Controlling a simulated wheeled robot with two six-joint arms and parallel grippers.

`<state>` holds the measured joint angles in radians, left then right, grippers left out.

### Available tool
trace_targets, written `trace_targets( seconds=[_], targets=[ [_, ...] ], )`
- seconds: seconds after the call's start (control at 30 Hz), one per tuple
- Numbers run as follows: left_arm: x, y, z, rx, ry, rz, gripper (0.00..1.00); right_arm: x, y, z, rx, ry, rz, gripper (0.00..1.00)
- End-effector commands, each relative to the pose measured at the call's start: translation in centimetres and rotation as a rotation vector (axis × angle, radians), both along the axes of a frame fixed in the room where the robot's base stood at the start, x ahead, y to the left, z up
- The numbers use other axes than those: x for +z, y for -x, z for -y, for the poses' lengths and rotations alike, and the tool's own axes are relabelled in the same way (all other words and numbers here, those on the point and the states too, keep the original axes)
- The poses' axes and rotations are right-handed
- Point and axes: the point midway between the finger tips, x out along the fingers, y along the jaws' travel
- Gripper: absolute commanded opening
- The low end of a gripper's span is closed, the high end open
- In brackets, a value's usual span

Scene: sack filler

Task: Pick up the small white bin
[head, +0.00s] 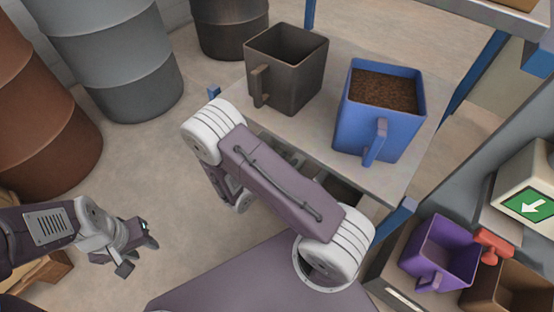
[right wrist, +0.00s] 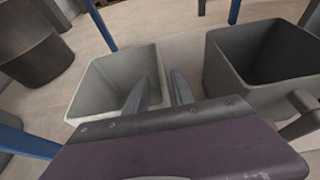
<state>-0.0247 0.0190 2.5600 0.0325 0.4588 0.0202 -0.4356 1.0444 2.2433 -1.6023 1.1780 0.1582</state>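The small white bin (right wrist: 112,82) stands at the left of centre in the right wrist view, open at the top and empty inside. My right gripper (right wrist: 160,84) has its two fingers apart at the bin's right wall. One finger shows over the inside of the bin and the other just right of the wall; I cannot tell whether they touch it. In the head view the bin and right gripper are hidden behind my right arm and the table. My left gripper (head: 138,256) is open and empty over the floor at the lower left.
A dark grey bin (right wrist: 262,58) stands close to the right of the white bin. On the table (head: 315,120) above are a dark bin (head: 287,68) and a blue bin (head: 380,115) of brown grains. A purple bin (head: 440,252) is lower right; barrels (head: 115,60) stand left.

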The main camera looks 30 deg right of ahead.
Motion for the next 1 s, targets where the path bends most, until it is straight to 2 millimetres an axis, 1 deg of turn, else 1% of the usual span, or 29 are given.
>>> trace_targets(
  seconds=[0.1,0.2,0.27,0.37,0.53,0.63,0.67,1.0],
  targets=[
    [-1.4,0.0,0.0,0.000,0.000,0.000,0.36,-1.3,-0.5,1.8,-0.009,0.000,0.000,0.30],
    [-2.2,0.0,0.0,0.000,0.000,0.000,0.36,-1.9,-1.2,3.3,-0.008,-0.001,0.000,0.30],
    [-2.4,0.0,0.0,0.000,0.000,0.000,0.36,-2.1,-1.5,3.9,-0.005,0.000,0.000,0.30],
    [-2.4,0.0,0.0,0.000,0.000,0.000,0.36,-2.0,-1.8,4.3,-0.002,0.000,0.000,0.30],
    [-2.3,0.0,0.0,0.000,0.000,0.000,0.36,-1.9,-1.8,4.3,-0.001,0.000,0.000,0.30],
    [-2.3,0.0,0.0,0.000,0.000,0.000,0.36,-1.9,-1.8,4.3,-0.001,0.000,0.000,0.02],
    [-2.3,0.0,0.0,0.000,0.000,0.000,0.36,-1.9,-1.8,4.3,-0.001,0.000,0.000,0.00],
    [-2.3,0.0,0.0,0.000,0.000,0.000,0.36,-1.9,-1.8,4.3,-0.002,0.000,-0.001,0.00]
  ],
)
